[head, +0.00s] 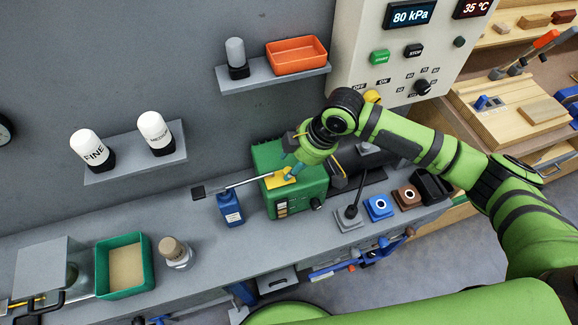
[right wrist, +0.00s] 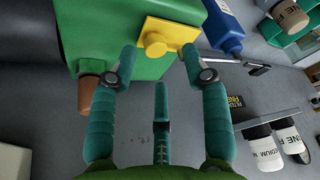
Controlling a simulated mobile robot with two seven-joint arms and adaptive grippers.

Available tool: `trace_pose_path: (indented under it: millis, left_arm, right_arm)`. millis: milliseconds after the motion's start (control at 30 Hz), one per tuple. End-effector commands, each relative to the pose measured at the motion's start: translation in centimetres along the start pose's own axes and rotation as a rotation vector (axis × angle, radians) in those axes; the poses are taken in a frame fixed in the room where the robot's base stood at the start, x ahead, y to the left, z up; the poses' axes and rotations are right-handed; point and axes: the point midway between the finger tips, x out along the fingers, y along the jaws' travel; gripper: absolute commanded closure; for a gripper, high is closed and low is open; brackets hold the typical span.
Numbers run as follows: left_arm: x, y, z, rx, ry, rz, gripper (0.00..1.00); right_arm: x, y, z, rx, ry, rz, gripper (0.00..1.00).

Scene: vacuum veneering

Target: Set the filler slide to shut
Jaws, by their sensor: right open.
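The filler slide is a yellow plate with a round knob on the green machine (head: 258,157). In the head view the slide (head: 275,182) shows at the machine's top, partly hidden by my right gripper (head: 290,172). In the right wrist view the slide (right wrist: 172,35) and its knob (right wrist: 155,45) lie just beyond my right gripper (right wrist: 160,55). Its teal fingers are open, with a fingertip on each side of the knob. I cannot tell whether they touch the slide. My left gripper is not in view.
A blue bottle (head: 230,208) stands close left of the machine, with a dark-ended rod above it. A black lever (head: 351,208) and blue and brown blocks stand to the right. The wall shelf (head: 140,165) holds white bottles. Bare bench lies in front of the blue bottle.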

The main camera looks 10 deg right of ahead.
Motion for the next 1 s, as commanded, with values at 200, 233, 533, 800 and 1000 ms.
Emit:
trace_pose_path:
  millis: [200, 233, 533, 800, 1000]
  left_arm:
    - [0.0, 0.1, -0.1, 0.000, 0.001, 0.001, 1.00]
    - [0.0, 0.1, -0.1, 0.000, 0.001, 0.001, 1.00]
    - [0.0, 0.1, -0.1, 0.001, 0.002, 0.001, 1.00]
    - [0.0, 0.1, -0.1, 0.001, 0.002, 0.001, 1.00]
    - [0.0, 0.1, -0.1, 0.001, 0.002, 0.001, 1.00]
  right_arm:
    - [-4.9, 0.1, 0.0, -0.002, 0.003, 0.004, 0.52]
    - [-5.4, 0.1, 0.0, -0.001, 0.002, 0.003, 0.52]
    - [-8.3, 0.0, 0.0, 0.000, 0.001, 0.000, 0.52]
    - [-8.4, 0.0, 0.0, 0.000, 0.001, -0.001, 0.52]
    - [-8.3, 0.0, 0.0, 0.000, 0.002, -0.001, 0.52]
